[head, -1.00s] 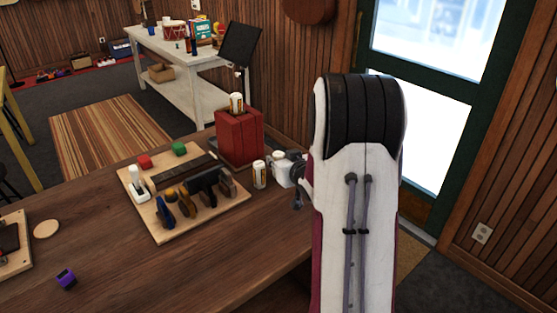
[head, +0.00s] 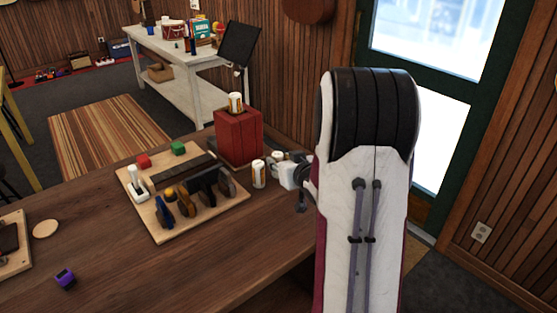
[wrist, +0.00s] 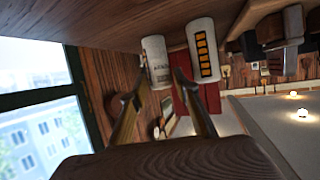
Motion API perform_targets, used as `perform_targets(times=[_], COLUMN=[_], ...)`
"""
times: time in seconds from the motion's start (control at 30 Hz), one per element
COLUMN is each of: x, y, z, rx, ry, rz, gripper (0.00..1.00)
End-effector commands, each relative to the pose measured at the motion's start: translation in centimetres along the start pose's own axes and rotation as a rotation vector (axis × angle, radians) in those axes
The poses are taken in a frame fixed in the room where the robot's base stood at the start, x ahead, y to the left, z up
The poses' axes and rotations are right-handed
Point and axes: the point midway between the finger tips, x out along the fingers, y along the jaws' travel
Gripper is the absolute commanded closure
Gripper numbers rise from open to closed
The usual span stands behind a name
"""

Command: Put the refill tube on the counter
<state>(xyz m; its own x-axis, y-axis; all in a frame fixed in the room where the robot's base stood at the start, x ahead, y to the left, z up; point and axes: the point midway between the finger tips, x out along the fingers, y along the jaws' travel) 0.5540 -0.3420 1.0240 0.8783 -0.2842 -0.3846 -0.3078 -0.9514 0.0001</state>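Three white tubes show in the head view. One with an orange label (head: 258,174) stands on the wooden counter (head: 120,270). A second tube (head: 277,157) stands just behind it, close to my gripper (head: 288,168). The third (head: 235,102) stands on a red box (head: 238,137). I cannot tell by looks which is the refill tube. In the inverted wrist view, my gripper (wrist: 160,78) is open, its fingertips on either side of the end of a white tube (wrist: 156,58), which stands on the counter. The orange-labelled tube (wrist: 204,48) is beside it, outside the fingers.
The counter's front middle is clear.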

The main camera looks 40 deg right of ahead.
Motion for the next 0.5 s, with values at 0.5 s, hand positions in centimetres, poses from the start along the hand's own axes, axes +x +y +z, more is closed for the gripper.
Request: perform_targets(times=[0.5], x=[-6.1], y=[0.1], z=[-0.1], rx=[0.001], ry=[0.002], rz=[0.002], gripper=[0.70])
